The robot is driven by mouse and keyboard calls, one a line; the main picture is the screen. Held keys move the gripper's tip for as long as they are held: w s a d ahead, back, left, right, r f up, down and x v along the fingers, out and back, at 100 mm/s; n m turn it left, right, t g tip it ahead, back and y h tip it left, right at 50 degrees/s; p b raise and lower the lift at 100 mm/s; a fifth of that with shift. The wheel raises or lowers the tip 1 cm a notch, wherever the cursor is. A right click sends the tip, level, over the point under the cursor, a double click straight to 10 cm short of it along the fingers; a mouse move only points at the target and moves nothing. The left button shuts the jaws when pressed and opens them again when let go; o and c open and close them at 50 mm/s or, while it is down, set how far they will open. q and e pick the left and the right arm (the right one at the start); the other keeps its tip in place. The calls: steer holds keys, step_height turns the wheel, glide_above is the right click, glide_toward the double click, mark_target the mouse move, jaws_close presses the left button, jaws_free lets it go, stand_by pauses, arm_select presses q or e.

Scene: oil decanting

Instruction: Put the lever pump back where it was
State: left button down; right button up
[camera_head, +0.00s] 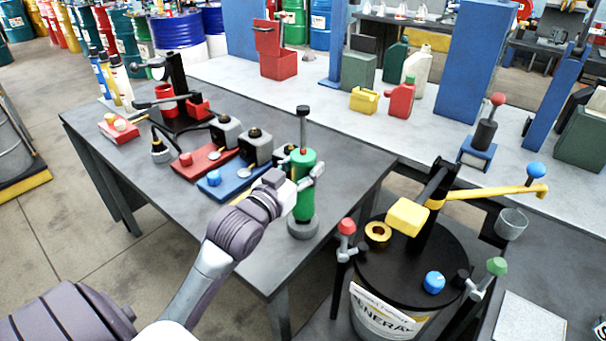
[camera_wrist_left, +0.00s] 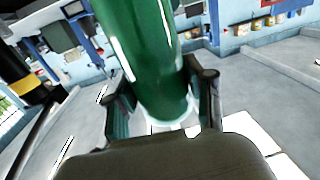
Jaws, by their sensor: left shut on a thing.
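A green cylindrical pump (camera_head: 304,205) with a dark-topped upright rod and a grey round base is over the right part of the dark work table (camera_head: 345,185). I take it to be the lever pump. My left gripper (camera_head: 303,184) is shut around its green body, which looks nearly upright. The left wrist view shows the green body (camera_wrist_left: 145,55) between the two fingers of the gripper (camera_wrist_left: 160,105). I cannot tell whether its base touches the table. My right gripper is not in view.
A black-lidded drum (camera_head: 385,270) with a yellow-levered fitting (camera_head: 480,192) stands right of the table. Red (camera_head: 190,165) and blue (camera_head: 232,183) trays with grey blocks lie left of the pump. A long grey bench (camera_head: 330,110) runs behind, bearing cans and jugs.

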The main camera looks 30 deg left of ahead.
arm_select(q)
steer(key=shift+f, duration=0.65)
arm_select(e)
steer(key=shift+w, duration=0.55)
arm_select(q)
steer(key=shift+f, duration=0.35)
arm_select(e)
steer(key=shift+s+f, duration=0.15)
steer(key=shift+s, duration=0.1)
arm_select(q)
steer(key=shift+c, duration=2.1)
jaws_free()
steer(key=shift+s+f, duration=0.1)
